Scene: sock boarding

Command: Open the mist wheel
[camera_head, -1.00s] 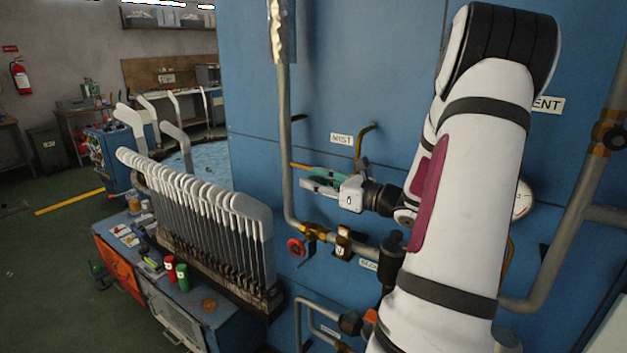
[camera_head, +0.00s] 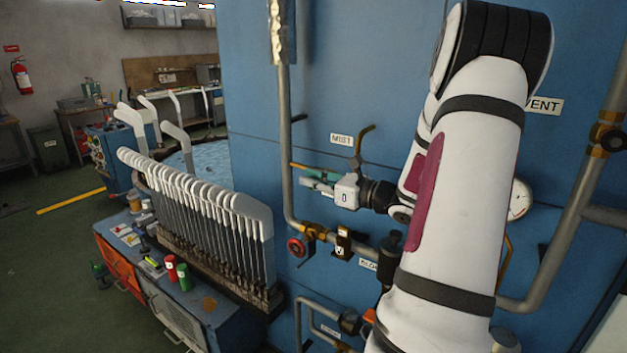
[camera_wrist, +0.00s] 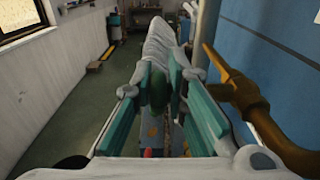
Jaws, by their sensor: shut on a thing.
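In the wrist view a dark green rounded thing (camera_wrist: 157,88), which looks like the mist wheel, sits between the teal finger pads of my gripper (camera_wrist: 158,78). My gripper is shut on it, and the fingers hide most of its rim. In the head view my gripper (camera_head: 308,176) reaches left along the blue wall, just below the MIST label (camera_head: 341,138). The wheel cannot be made out there behind the fingers. A brass pipe (camera_head: 363,138) bends up beside the gripper, and it shows close to the right finger in the wrist view (camera_wrist: 250,105).
A grey vertical pipe (camera_head: 285,150) runs close to the fingertips. A red valve wheel (camera_head: 296,247) sits on the pipework below. A rack of sock boards (camera_head: 215,215) stands at left on a bench. A gauge (camera_head: 518,200) and VENT label (camera_head: 544,106) lie right of my arm.

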